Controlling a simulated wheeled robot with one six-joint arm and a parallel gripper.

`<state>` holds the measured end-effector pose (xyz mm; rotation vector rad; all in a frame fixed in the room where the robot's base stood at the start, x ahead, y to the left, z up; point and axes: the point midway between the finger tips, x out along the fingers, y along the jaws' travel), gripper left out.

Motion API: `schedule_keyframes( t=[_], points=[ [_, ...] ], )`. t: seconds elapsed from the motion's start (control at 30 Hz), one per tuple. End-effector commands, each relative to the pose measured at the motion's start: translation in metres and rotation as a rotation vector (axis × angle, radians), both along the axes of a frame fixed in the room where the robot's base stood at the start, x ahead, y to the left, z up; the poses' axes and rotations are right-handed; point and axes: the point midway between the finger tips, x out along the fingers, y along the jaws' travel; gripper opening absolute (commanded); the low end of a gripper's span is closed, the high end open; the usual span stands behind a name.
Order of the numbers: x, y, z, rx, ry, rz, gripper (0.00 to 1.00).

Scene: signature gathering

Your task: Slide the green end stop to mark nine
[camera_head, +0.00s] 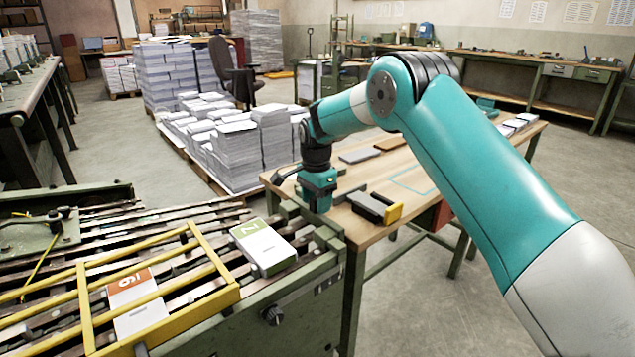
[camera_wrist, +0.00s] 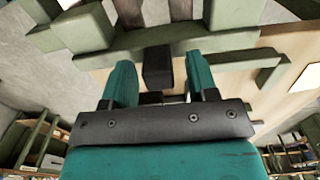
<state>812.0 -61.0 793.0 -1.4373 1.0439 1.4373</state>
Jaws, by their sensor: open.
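My gripper (camera_head: 319,206) points down beside the right end of the conveyor, near the table's left corner. In the wrist view its two teal fingers (camera_wrist: 161,70) stand apart, with a dark block (camera_wrist: 157,66) in the gap between them. I cannot tell whether they touch it. A green crossbar (camera_wrist: 175,40) runs across just beyond the fingertips. It looks like the green end stop, but I cannot be sure. I cannot make out a numbered scale or mark nine in either view.
The green-framed conveyor (camera_head: 290,299) carries a green-banded white pad (camera_head: 265,248) and an orange-banded one (camera_head: 137,303) under a yellow frame (camera_head: 215,262). The wooden table (camera_head: 395,238) holds a black-and-yellow tool (camera_head: 375,208). Paper stacks (camera_head: 237,155) stand behind.

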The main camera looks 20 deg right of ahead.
Motion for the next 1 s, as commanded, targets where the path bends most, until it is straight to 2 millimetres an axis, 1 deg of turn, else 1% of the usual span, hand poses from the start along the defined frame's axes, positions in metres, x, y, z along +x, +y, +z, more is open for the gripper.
schedule_keyframes(
  t=[0.17, 0.4, 0.6, 0.7, 0.8, 1.0],
  points=[
    [0.001, 0.000, 0.030, 0.001, -0.006, 0.000, 0.53],
    [0.001, -0.001, 0.092, 0.000, -0.006, -0.002, 0.53],
    [0.001, -0.002, 0.139, 0.001, -0.005, -0.003, 0.53],
    [0.000, -0.002, 0.154, 0.000, -0.003, -0.003, 0.53],
    [0.000, -0.002, 0.165, 0.000, -0.002, -0.003, 0.53],
    [0.000, -0.002, 0.171, 0.000, -0.002, -0.003, 0.53]
  ],
)
